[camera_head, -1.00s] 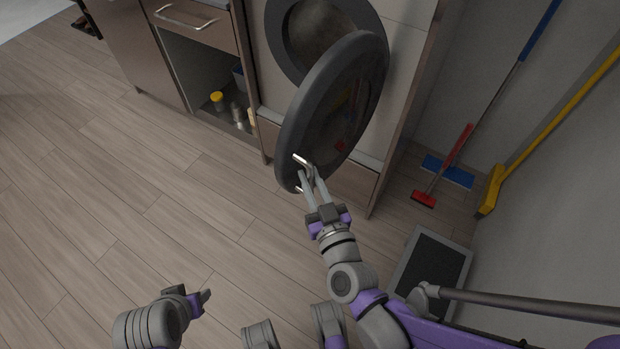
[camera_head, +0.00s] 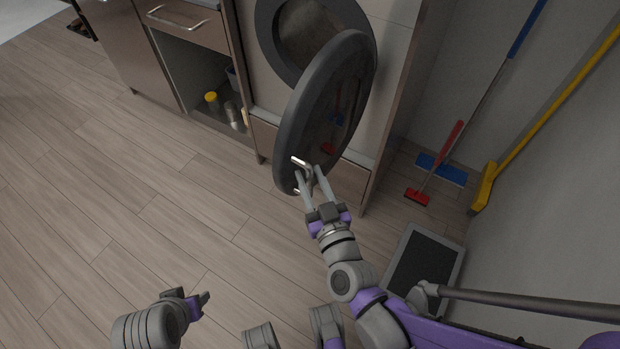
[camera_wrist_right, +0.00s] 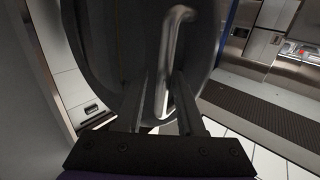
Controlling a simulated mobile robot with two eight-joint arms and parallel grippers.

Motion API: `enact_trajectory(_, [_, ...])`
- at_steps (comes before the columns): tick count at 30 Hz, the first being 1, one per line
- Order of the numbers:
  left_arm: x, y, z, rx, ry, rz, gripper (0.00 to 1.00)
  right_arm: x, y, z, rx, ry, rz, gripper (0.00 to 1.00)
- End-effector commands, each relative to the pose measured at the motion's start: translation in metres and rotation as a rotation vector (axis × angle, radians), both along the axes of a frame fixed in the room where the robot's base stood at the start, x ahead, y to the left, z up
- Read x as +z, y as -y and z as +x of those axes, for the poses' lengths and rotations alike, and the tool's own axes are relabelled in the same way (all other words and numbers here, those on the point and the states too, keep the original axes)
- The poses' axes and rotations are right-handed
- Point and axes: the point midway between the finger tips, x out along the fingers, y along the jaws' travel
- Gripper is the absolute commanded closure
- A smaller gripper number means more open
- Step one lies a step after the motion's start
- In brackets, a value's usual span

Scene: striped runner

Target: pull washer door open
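The round dark washer door (camera_head: 287,125) stands swung out from the washer front (camera_head: 394,75), with the drum opening (camera_head: 300,35) partly uncovered behind it. A metal bar handle (camera_head: 301,163) is on the door's near lower edge. My right gripper (camera_head: 310,178) is at this handle. In the right wrist view the handle (camera_wrist_right: 177,45) runs between the two fingers (camera_wrist_right: 164,85), which stand apart with narrow gaps beside the bar. My left gripper (camera_head: 206,297) is low over the floor, away from the door; its finger gap is not clear.
An open cabinet (camera_head: 195,75) holding a yellow-capped jar (camera_head: 211,98) stands left of the washer. Brooms with a blue head (camera_head: 440,170) and a yellow head (camera_head: 484,188) lean at the right wall. A dark-topped tray (camera_head: 425,265) lies at right. The floor (camera_head: 130,190) at left is clear.

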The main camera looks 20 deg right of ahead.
Motion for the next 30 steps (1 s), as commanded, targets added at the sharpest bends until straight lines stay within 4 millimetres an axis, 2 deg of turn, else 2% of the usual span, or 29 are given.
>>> enact_trajectory(11, [0.003,0.000,0.000,0.000,0.001,0.000,0.50,0.003,-0.001,-0.001,0.005,-0.002,0.000,0.50])
enact_trajectory(14, [0.014,0.000,-0.001,0.000,0.005,0.000,0.50,0.016,-0.001,-0.001,0.005,-0.001,0.000,0.50])
enact_trajectory(24, [0.061,0.000,-0.003,0.000,0.021,0.000,0.50,0.082,-0.001,-0.001,0.004,-0.001,0.000,0.50])
enact_trajectory(30, [0.071,0.000,-0.003,0.000,0.024,0.000,0.50,0.099,-0.001,-0.001,0.004,-0.001,0.000,0.50])
